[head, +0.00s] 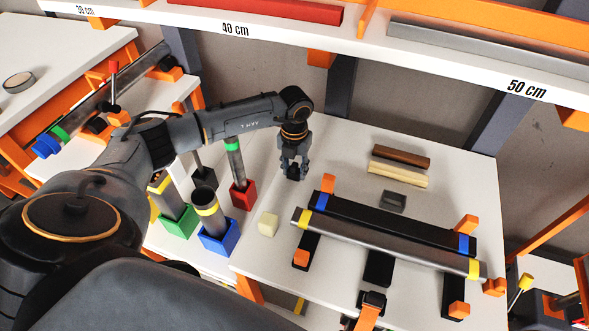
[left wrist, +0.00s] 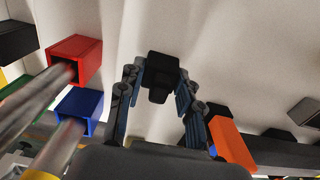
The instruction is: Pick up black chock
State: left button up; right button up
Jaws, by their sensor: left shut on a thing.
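My left gripper (head: 293,173) is above the white table at its back left, fingers pointing down. In the left wrist view, its fingers (left wrist: 160,80) are on either side of a black chock (left wrist: 162,66), shut on it. In the head view the chock is mostly hidden among the dark fingers. I cannot tell whether it still touches the table. A dark grey chock (head: 393,201) lies on the table to the right. My right gripper is not in view.
A grey bar with yellow ends (head: 385,244) and a black bar with blue bands (head: 400,220) lie across orange-ended supports. A pale block (head: 268,224) and brown and cream bars (head: 400,157) are nearby. Red (head: 243,195), blue (head: 218,240) and green holders stand left.

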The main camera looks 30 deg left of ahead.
pick_arm(q)
jog(key=shift+r, duration=0.55)
jog(key=s+d+r+b, duration=0.1)
jog(key=s+r+b, duration=0.2)
jog(key=s+r, duration=0.8)
jog(key=s, duration=0.3)
jog(key=shift+d+r, duration=0.15)
jog(key=shift+r, duration=0.25)
jog(key=shift+w, duration=0.1)
